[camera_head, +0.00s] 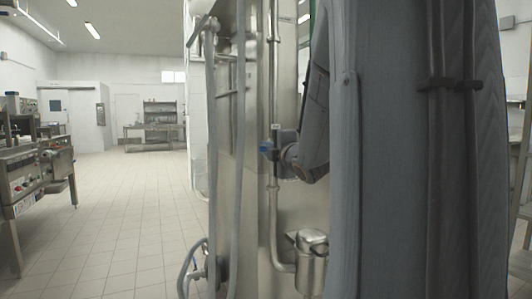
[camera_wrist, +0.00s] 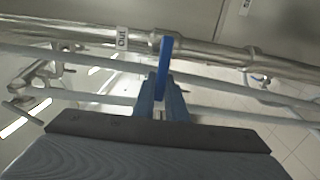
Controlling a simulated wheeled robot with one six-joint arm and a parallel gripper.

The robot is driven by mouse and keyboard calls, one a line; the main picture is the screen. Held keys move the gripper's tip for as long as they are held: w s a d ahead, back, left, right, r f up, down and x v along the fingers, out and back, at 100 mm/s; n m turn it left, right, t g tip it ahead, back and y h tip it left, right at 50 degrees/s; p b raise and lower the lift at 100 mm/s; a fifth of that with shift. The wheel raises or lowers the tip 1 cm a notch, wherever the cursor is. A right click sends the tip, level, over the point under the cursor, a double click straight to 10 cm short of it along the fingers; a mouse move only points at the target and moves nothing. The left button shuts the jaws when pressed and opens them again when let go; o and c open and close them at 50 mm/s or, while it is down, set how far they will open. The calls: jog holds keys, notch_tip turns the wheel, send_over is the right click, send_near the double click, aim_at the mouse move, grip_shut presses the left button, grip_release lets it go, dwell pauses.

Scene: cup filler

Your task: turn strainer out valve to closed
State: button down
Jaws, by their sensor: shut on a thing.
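The strainer out valve has a blue lever handle (camera_wrist: 165,62) on a steel pipe (camera_wrist: 205,50), with a white label reading "Out" (camera_wrist: 122,38) beside it in the wrist view. The lever stands across the pipe there. My gripper (camera_wrist: 162,88) is shut on the lever's near end, with a finger on either side. In the head view the blue handle (camera_head: 267,147) shows at the vertical pipe (camera_head: 274,100), next to my wrist. My fingertips are small there and partly hidden, and my arm covers the right side of the view.
Grey hoses (camera_head: 212,130) hang left of the valve pipe. A steel canister (camera_head: 312,262) stands low beside the pipe. A machine (camera_head: 35,165) stands at the far left, and a steel table (camera_head: 150,130) is at the back. The tiled floor (camera_head: 130,220) between them is clear.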

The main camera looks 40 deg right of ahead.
dwell(0.3)
jog(key=c, duration=1.8)
grip_release()
jog(key=shift+s, duration=0.1)
jog(key=v, duration=0.7)
jog(key=shift+s+p, duration=0.3)
jog(key=shift+s, duration=0.05)
